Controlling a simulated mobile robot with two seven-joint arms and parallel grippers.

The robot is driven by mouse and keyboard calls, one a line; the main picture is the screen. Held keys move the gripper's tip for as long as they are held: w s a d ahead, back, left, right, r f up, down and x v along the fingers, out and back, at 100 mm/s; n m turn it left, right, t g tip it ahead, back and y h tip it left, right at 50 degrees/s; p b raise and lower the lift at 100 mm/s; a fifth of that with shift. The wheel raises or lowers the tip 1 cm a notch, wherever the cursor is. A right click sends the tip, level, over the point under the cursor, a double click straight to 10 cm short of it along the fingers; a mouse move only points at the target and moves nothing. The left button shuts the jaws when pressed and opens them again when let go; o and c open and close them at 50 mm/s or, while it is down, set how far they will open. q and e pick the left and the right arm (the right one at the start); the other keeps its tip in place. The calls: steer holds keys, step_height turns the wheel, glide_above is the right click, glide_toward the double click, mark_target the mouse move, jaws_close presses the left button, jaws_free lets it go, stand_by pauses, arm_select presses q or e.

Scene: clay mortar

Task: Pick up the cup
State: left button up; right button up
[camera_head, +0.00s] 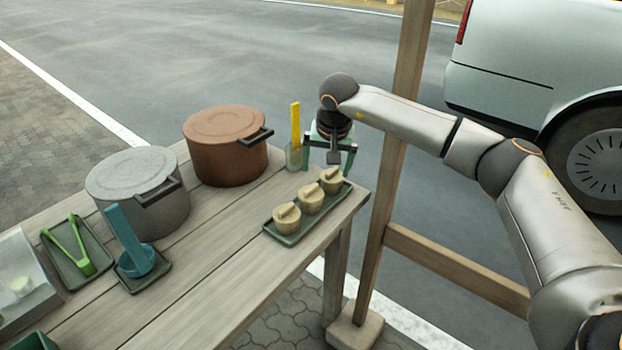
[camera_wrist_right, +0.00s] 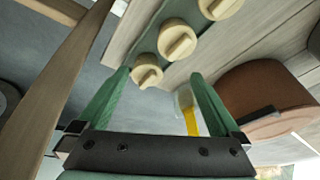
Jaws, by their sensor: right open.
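The near cup (camera_head: 287,219), middle cup (camera_head: 311,199) and far cup (camera_head: 331,180) also show at the top of the right wrist view, the far cup (camera_wrist_right: 146,70) lowest there. A small clear cup (camera_head: 294,158) with a yellow upright piece (camera_head: 295,125) stands behind the tray; it shows in the wrist view (camera_wrist_right: 184,99). My right gripper (camera_head: 329,168) is open and empty, fingers pointing down, just behind the far beige cup and right of the clear cup. My left gripper is out of view.
A brown lidded pot (camera_head: 226,160) and a grey lidded pot (camera_head: 150,207) stand along the table's back. A wooden post (camera_head: 385,190) rises beside my right arm.

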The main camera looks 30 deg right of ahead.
mark_target(332, 171)
steer(key=shift+h, duration=0.6)
steer(key=w+d+f, duration=0.1)
steer(key=d+f, duration=0.1)
steer(key=w+d+f, duration=0.1)
steer(key=w+d, duration=0.1)
steer(key=shift+w+d+f+b, duration=0.25)
steer(key=shift+f+b, duration=0.15)
steer(key=shift+w+b+x, duration=0.2)
steer(key=shift+x, duration=1.3)
steer(key=shift+w+b+x, duration=0.2)
steer(key=shift+x, duration=1.25)
steer(key=shift+r, duration=0.1)
steer(key=shift+c, duration=0.2)
steer(key=c, duration=1.2)
steer(key=shift+c, duration=0.2)
